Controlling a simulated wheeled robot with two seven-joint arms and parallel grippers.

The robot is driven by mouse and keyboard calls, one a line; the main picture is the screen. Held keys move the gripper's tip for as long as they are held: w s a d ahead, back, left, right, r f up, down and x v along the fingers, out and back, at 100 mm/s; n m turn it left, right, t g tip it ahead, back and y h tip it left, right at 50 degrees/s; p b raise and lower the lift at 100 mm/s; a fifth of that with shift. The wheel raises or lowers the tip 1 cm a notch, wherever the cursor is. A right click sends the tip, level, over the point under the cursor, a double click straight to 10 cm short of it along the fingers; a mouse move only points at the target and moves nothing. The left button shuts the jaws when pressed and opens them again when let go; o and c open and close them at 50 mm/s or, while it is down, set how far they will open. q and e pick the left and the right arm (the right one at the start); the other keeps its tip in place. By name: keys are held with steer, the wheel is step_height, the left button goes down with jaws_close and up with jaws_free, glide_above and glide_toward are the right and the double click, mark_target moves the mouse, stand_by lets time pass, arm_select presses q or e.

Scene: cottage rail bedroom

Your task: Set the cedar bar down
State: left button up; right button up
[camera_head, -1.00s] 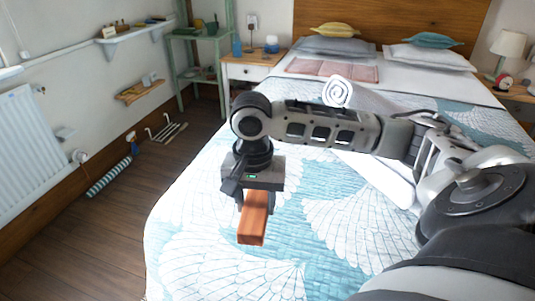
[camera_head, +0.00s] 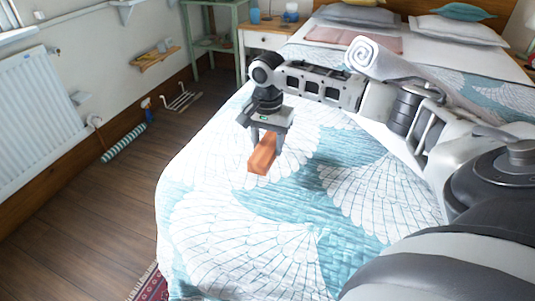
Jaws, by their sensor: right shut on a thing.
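The cedar bar (camera_head: 261,160) is an orange-brown block in the head view, left of the middle, over the near left part of the bed. My right gripper (camera_head: 265,143) points down and is shut on the bar. The bar looks close to the quilt (camera_head: 230,215); I cannot tell whether it touches. The gripper hides part of the bar's far end. My left gripper is not in view.
A rolled white towel (camera_head: 375,58) lies on the bed behind my right arm. Pillows (camera_head: 450,29) are at the head. A white nightstand (camera_head: 262,39) and green shelf (camera_head: 215,28) stand beyond. Wooden floor is open at left; a striped roll (camera_head: 124,143) lies by the wall.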

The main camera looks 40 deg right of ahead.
mark_target(267, 143)
steer(key=shift+w+d+f, duration=0.15)
steer(key=shift+w+f, duration=0.05)
steer(key=shift+f, duration=0.1)
steer(key=shift+f+b, duration=0.45)
steer(key=shift+f, duration=1.05)
steer(key=shift+f, duration=0.1)
steer(key=o, duration=1)
steer(key=shift+o, duration=0.2)
